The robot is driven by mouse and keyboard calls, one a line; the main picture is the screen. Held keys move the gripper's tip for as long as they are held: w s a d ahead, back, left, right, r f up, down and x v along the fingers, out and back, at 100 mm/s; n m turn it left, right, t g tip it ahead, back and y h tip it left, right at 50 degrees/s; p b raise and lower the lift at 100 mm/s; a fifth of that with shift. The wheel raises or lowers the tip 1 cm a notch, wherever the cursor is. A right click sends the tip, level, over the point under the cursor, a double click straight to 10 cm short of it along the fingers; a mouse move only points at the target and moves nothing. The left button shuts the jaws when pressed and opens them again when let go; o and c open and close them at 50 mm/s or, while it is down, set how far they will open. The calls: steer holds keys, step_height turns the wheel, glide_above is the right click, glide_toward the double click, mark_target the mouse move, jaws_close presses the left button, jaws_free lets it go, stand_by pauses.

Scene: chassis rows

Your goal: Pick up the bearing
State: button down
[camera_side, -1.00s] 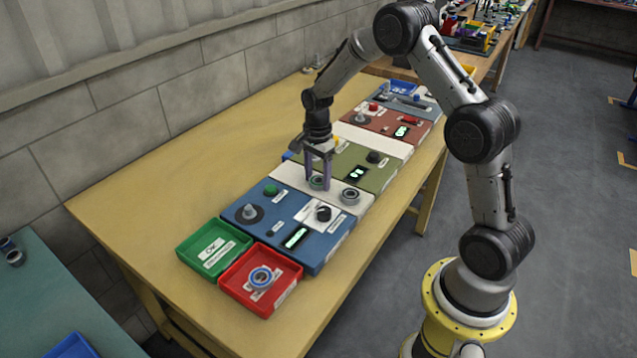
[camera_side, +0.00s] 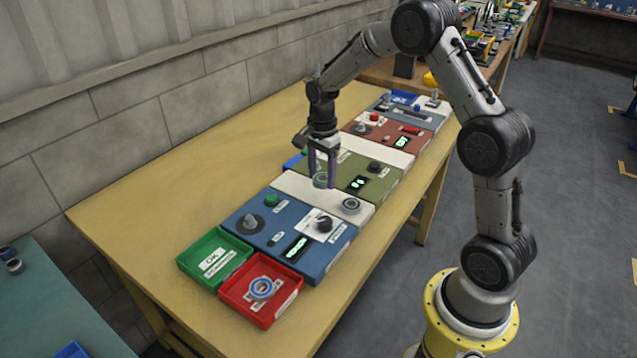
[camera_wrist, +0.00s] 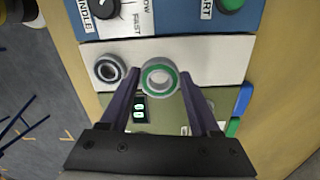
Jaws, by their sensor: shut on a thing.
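My gripper (camera_side: 321,168) is shut on a bearing (camera_side: 320,181), a grey ring with a green inner band. In the side view the bearing hangs between the fingertips, a little above the white strip (camera_side: 290,184). In the wrist view my gripper (camera_wrist: 160,88) has a finger on each side of the bearing (camera_wrist: 160,66), with its open bore facing the camera. A second bearing (camera_side: 351,206), grey with a dark ring, lies on the white strip to the right, and it also shows in the wrist view (camera_wrist: 109,69).
A blue panel (camera_side: 262,241) with knobs and a green display adjoins the strip in front; an olive panel (camera_side: 375,185) lies behind. A green tray (camera_side: 222,238) and a red tray (camera_side: 235,284) holding a blue-ringed bearing (camera_side: 261,288) stand at the near end. The left tabletop is clear.

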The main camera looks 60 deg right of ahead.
steer(key=s+a+r, duration=0.4)
steer(key=s+r, duration=0.4)
steer(key=s, duration=0.4)
steer(key=shift+r, duration=0.2)
